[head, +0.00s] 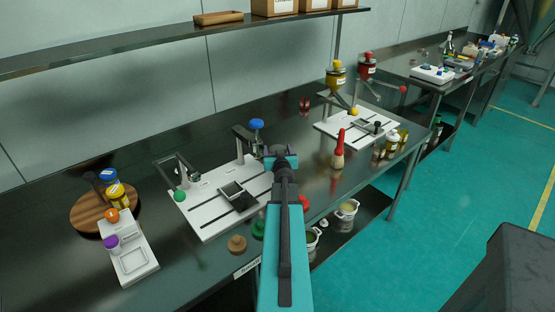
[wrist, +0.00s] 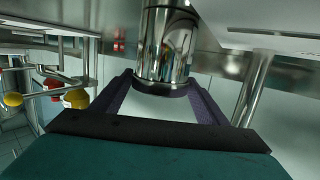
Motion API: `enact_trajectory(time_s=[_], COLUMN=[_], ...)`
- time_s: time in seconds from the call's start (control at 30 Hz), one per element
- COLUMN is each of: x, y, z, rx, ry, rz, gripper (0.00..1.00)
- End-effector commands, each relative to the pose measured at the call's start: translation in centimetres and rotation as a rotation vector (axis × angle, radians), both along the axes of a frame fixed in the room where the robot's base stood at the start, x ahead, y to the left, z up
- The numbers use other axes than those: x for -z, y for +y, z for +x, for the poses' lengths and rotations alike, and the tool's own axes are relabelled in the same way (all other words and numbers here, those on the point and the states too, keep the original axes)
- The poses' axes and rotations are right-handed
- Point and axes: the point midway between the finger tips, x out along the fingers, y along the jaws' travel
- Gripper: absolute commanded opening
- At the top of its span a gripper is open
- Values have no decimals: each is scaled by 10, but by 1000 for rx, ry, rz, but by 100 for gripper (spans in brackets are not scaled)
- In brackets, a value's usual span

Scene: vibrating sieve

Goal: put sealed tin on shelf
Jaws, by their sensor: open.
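My gripper (head: 281,156) reaches over the dark workbench, near the right edge of the left white board. In the wrist view, its two fingers (wrist: 160,86) are apart. A shiny metal cylinder (wrist: 166,42), which looks like the tin, stands between and beyond the fingertips. Whether the fingers touch it is unclear. The cylinder's far end is cut off by the frame, so a lid or seal does not show. My gripper and arm hide that spot in the head view. The long upper shelf (head: 180,44) runs above the bench along the wall.
The left white board (head: 205,215) carries a clamp and a blue-knobbed post (head: 256,125). A red-topped bottle (head: 338,150) stands to the right of my arm. Yellow (head: 336,75) and red (head: 367,66) containers stand behind. Boxes (head: 275,7) and a wooden tray (head: 218,18) occupy the shelf's right part; its left is clear.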

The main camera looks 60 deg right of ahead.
Motion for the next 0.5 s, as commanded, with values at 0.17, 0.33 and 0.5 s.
enact_trajectory(time_s=[0.17,0.33,0.5], x=[0,0,0], y=[0,0,0], z=[0,0,0], rx=[0,0,0], ry=[0,0,0], rz=[0,0,0], gripper=[68,68,47])
